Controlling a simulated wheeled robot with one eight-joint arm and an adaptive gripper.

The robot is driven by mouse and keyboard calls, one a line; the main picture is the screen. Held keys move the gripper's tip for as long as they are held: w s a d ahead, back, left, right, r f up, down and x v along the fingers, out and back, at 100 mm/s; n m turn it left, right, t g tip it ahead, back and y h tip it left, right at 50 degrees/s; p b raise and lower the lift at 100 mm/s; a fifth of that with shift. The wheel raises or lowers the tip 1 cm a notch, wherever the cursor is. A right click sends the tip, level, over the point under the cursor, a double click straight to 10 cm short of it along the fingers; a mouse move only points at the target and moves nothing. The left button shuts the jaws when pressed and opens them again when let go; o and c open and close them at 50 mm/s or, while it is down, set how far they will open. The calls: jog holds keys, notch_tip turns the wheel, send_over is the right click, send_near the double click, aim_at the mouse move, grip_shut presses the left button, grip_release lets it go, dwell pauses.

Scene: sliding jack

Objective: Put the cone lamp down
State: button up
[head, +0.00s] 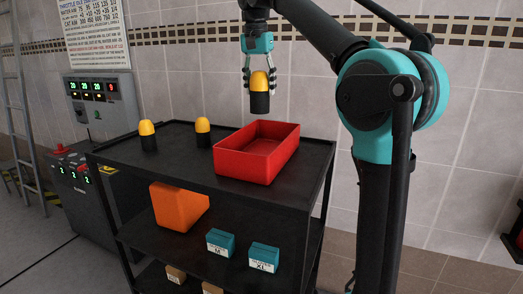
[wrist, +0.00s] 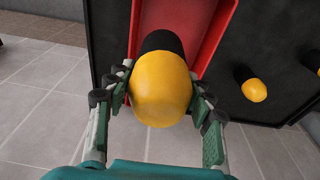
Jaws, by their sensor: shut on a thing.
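My gripper (head: 259,80) is shut on a cone lamp (head: 259,102) with a yellow dome and a black base. The lamp hangs upright, above and behind the red bin on the cart top in the head view. In the wrist view the held lamp (wrist: 160,92) sits between both fingers, with the red bin (wrist: 140,20) beyond it. Two similar lamps stand upright on the cart top to the left of the bin: one near the left end (head: 148,135) and one nearer the bin (head: 203,131).
The black cart (head: 110,155) has free top surface around the two standing lamps and right of the bin. Its lower shelf holds an orange bin (head: 178,208) and teal boxes (head: 264,257). A control cabinet (head: 102,100) stands at the left, and a tiled wall is behind.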

aim_at(258, 111)
notch_tip(258, 111, down, 19)
jog(key=shift+f, duration=0.15)
dwell(0.4)
jog(key=shift+f, duration=0.1)
jog(key=o, duration=1.2)
jog(key=r, duration=0.4)
jog(key=s+r, duration=0.1)
jog(key=r, duration=0.7)
jog(key=shift+s+a, duration=0.35)
